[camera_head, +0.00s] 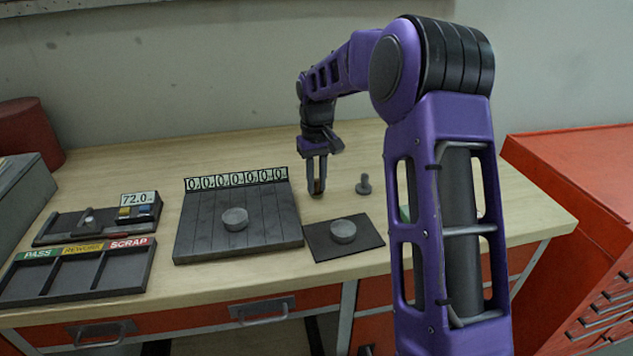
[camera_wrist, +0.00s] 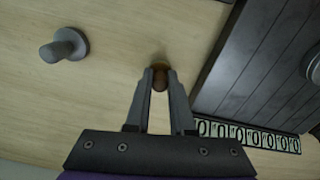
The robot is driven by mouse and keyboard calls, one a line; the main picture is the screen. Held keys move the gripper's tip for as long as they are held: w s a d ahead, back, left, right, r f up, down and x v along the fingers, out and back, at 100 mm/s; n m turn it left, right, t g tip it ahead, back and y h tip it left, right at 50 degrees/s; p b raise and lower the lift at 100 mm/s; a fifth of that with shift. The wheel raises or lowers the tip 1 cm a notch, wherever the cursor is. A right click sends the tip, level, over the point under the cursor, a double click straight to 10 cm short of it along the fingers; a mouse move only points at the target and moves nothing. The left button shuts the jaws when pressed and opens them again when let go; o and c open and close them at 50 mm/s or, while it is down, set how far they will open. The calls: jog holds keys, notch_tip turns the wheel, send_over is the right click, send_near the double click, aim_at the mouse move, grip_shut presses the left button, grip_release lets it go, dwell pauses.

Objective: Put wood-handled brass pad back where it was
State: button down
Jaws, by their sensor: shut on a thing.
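My gripper (camera_head: 317,189) is shut on the wood-handled brass pad (camera_head: 317,188), low over the table behind the dark mat. In the wrist view the pad's brown handle (camera_wrist: 160,82) sits between the two fingertips of my gripper (camera_wrist: 160,77). Its lower part is mostly hidden by the fingers and the handle. I cannot tell whether the pad touches the table.
A grey knobbed piece (camera_head: 364,185) stands to the right; it also shows in the wrist view (camera_wrist: 65,47). A grooved dark plate (camera_head: 205,228) with a grey disc (camera_head: 235,219) lies left. A dark mat (camera_head: 318,244) bears another disc (camera_head: 343,231). A sorting tray (camera_head: 78,272) stands far left.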

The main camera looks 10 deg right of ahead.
aim_at(316, 180)
jog(key=shift+f, duration=0.15)
jog(key=c, duration=0.8)
grip_release()
jog(key=shift+o, duration=0.2)
notch_tip(316, 180, up, 12)
jog(key=p, duration=0.1)
